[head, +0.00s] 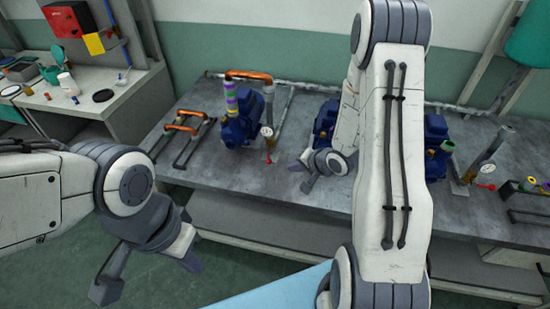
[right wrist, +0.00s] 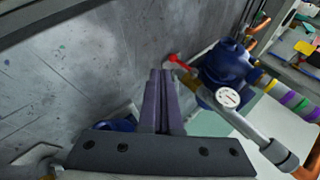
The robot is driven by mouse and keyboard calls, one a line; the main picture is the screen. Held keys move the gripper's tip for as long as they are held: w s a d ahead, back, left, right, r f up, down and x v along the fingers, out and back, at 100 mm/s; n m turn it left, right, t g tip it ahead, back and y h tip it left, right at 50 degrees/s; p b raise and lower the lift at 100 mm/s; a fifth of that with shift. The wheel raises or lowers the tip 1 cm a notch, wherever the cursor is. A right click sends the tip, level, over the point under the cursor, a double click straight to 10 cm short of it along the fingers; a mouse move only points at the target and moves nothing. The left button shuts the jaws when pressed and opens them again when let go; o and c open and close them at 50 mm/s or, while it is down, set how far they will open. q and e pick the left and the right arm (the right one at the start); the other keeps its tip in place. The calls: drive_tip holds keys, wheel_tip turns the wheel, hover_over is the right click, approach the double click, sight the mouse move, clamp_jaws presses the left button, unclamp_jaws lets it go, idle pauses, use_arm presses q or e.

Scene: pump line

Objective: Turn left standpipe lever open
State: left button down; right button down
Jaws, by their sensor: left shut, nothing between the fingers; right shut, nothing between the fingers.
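The left standpipe (head: 270,145) stands beside the left blue pump and carries a round white gauge (head: 267,131). Its red lever (head: 268,159) is low on the pipe. In the right wrist view the red lever (right wrist: 181,64) sticks out from the pipe, its knob just beyond and right of my fingertips. My right gripper (head: 301,178) is right of the lever in the head view; in the wrist view its fingers (right wrist: 161,72) are together and empty. Contact with the lever cannot be told. My left gripper (head: 148,275) is empty in front of the bench, far from the lever.
The left blue pump (head: 240,124) has an orange pipe (head: 249,75) over it. A copper-handled rack (head: 183,127) stands to its left. A second standpipe with a red lever (head: 487,186) is at right. My right arm hides the bench middle. The bench front (head: 240,186) is clear.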

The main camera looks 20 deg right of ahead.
sight(271, 162)
drive_tip(key=d+m, duration=0.1)
drive_tip(key=s+d+f+m+t, duration=0.1)
drive_tip(key=shift+f+m+y, duration=0.15)
drive_tip(key=shift+m+y, duration=0.15)
drive_tip(key=shift+y, duration=0.1)
drive_tip(key=shift+f, duration=0.1)
drive_tip(key=shift+w+f+t, duration=0.2)
drive_tip(key=shift+w+t, duration=0.1)
drive_tip(key=x, duration=0.8)
drive_tip(key=shift+w+a+f, duration=0.1)
drive_tip(key=shift+a, duration=0.1)
drive_tip(key=w, duration=0.1)
drive_tip(key=w+a+p, duration=0.1)
drive_tip(key=w, duration=0.1)
drive_tip(key=shift+w+a, duration=0.35)
drive_tip(key=shift+w, duration=0.3)
